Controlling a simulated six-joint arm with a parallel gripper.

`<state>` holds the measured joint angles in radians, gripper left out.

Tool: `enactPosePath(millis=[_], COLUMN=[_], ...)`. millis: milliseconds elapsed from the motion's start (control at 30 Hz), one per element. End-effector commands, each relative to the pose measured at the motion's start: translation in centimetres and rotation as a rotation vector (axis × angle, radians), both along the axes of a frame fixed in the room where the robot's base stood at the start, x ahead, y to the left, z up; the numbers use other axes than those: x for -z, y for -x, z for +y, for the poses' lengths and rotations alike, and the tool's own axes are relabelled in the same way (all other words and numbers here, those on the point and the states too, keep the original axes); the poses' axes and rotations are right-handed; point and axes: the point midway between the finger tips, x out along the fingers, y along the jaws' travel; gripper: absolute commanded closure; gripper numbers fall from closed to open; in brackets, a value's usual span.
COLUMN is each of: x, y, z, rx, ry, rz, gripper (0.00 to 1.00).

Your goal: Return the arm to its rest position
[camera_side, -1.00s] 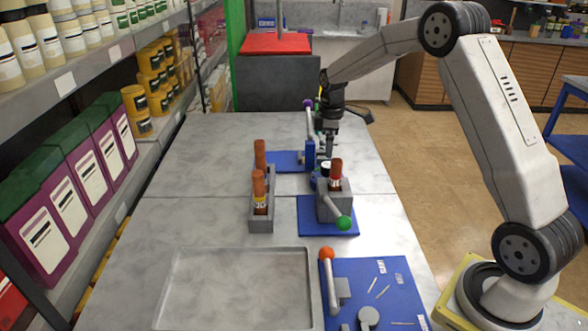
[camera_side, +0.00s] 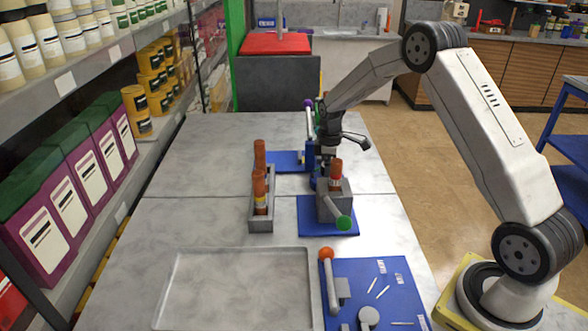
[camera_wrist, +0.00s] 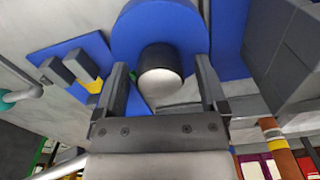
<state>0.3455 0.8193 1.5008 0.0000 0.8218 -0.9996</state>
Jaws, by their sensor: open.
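My gripper (camera_side: 327,168) is low over the bench, between the blue upright fixture (camera_side: 311,150) and the grey block (camera_side: 331,207) with a green-ball lever (camera_side: 343,222). In the wrist view, the open fingers (camera_wrist: 162,82) stand on either side of a dark cylinder with a pale end (camera_wrist: 160,72), in front of a blue round part (camera_wrist: 160,25). Gaps show beside the cylinder, and nothing is gripped. A brown-topped tube (camera_side: 336,171) stands in the grey block, close to the right of my gripper. The fingertips are partly hidden in the side view.
A grey rack (camera_side: 261,225) with brown-topped tubes stands left of the grey block. A purple-ball lever (camera_side: 308,104) rises behind. An empty tray (camera_side: 235,290) and a blue mat (camera_side: 395,275) with an orange-ball lever (camera_side: 326,254) lie in front. The far left bench is clear.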

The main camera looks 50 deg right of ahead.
Motion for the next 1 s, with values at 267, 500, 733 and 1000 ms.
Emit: enactPosePath(millis=[267, 500, 733, 1000], x=[-0.1, -1.1, -3.4, -7.0], y=[0.0, -0.1, -0.1, -0.1], z=[0.0, 0.0, 0.0, 0.0], rx=[0.0, 0.0, 0.0, 0.0], ry=[0.0, 0.0, 0.001, 0.001], rz=[0.0, -0.003, -0.003, -0.003], gripper=[0.08, 0.08, 0.08, 0.08])
